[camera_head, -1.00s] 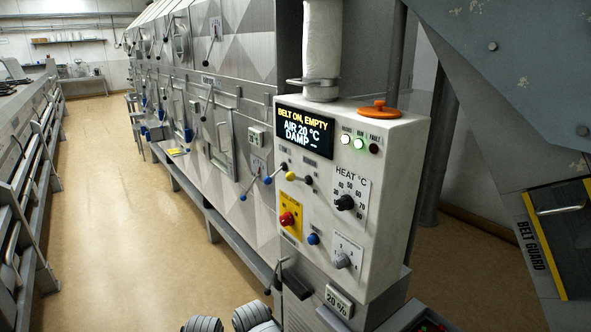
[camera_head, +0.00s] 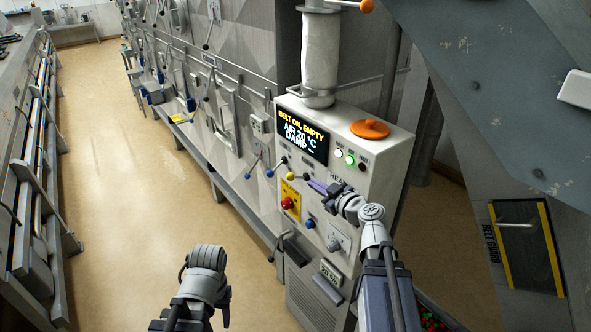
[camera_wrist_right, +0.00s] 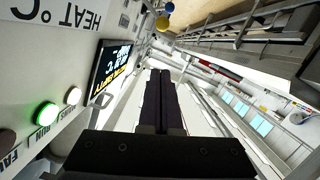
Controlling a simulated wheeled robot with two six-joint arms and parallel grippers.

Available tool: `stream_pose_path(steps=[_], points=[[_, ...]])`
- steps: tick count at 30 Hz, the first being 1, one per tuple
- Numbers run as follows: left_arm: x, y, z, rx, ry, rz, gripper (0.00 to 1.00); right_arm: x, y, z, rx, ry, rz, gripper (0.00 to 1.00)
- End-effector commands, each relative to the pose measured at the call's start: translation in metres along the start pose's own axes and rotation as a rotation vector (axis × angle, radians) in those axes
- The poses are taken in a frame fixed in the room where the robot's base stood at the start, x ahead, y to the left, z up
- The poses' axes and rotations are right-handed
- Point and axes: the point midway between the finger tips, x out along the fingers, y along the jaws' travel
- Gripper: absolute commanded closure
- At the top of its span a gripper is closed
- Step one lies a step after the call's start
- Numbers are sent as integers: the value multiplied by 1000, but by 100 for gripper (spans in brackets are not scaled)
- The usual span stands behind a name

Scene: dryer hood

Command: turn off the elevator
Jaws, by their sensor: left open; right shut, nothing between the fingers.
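The grey control box (camera_head: 362,172) has a display (camera_head: 301,136) reading "BELT ON, EMPTY", "AIR 20 °C" and "DAMP". I cannot read which control is marked elevator. My right gripper (camera_head: 322,188) is shut and empty, close in front of the box, beside the black knob; contact is unclear. Its fingers (camera_wrist_right: 160,85) also show in the wrist view. My left gripper (camera_head: 206,262) is low, away from the box, its fingers mostly hidden.
An orange mushroom-shaped knob (camera_head: 370,129) sits on the box top by a white duct (camera_head: 320,55). One lamp (camera_head: 350,160) glows green. A belt guard (camera_head: 525,250) stands at right. The aisle floor (camera_head: 105,210) at left is clear.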

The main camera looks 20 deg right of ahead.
Motion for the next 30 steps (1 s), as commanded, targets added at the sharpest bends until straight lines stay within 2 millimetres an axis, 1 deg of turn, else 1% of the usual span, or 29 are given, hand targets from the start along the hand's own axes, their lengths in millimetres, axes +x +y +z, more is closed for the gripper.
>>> stream_pose_path(steps=[9,11,13,17,21,27,30], points=[[1,0,0,0,0,0,50,1,0,1,-1,0,0,100],[2,0,0,0,0,0,50,5,0,1,-1,0,-1,100],[4,0,0,0,0,0,50,12,0,2,-1,0,-1,100],[9,1,-1,-1,0,0,50,35,0,2,-2,1,-4,100],[15,1,-1,-1,1,0,50,66,0,2,-1,1,-4,100],[22,2,-2,-2,1,0,50,106,0,2,0,1,-3,100],[37,4,-3,-3,2,0,50,114,-2,16,0,0,-1,100]])
